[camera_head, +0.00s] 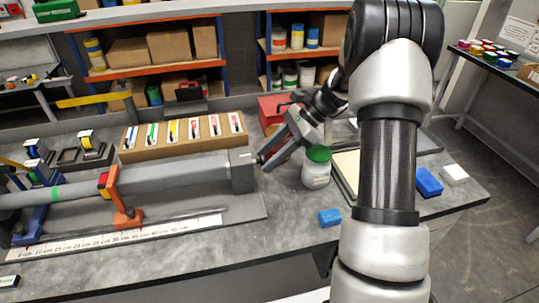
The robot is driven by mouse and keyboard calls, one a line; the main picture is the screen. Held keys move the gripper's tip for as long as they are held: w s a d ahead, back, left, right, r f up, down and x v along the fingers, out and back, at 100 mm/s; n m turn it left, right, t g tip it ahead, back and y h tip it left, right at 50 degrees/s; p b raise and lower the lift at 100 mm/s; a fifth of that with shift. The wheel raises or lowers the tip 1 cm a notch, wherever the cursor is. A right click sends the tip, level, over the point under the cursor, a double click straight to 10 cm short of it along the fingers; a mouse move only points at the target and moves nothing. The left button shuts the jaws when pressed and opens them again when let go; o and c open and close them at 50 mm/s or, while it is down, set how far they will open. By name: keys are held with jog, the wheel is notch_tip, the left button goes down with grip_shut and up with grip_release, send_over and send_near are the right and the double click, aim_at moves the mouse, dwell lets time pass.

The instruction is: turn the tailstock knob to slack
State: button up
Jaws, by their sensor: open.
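A long grey tube (160,175) lies in a fixture on the bench, with a grey block (241,174) at its right end that looks like the tailstock. I cannot make out the tailstock knob; it may be hidden at the block's right side by my fingers. My gripper (262,163) is open and points left and down, its fingertips close to the right face of the block. I cannot tell whether they touch anything. An orange stand (124,205) with a red piece and a blue stand (28,212) hold the tube further left.
A jar with a green lid (316,168) stands just right of my gripper, with a blue block (329,217) in front. A wooden rack (185,138) of coloured markers lies behind the tube. A red box (272,112) stands behind my gripper. My arm hides part of the bench.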

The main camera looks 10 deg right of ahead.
jog(key=c, duration=1)
jog(key=shift+b, duration=0.35)
jog(key=shift+s+f+n+t+y+b, duration=0.3)
jog(key=shift+n+t+b, duration=1.15)
jog(key=shift+b, duration=1.7)
jog(key=shift+s+f+n+t+y+b, duration=0.1)
jog(key=shift+s+n+t+y+b, duration=0.45)
jog(key=shift+t+b, duration=2.1)
jog(key=shift+w+f+n+t+y+b, duration=0.15)
jog(key=shift+n+t+b, duration=1.1)
jog(key=shift+b, duration=2.45)
jog(key=shift+s+f, duration=0.1)
jog(key=shift+s, duration=0.05)
jog(key=o, duration=1)
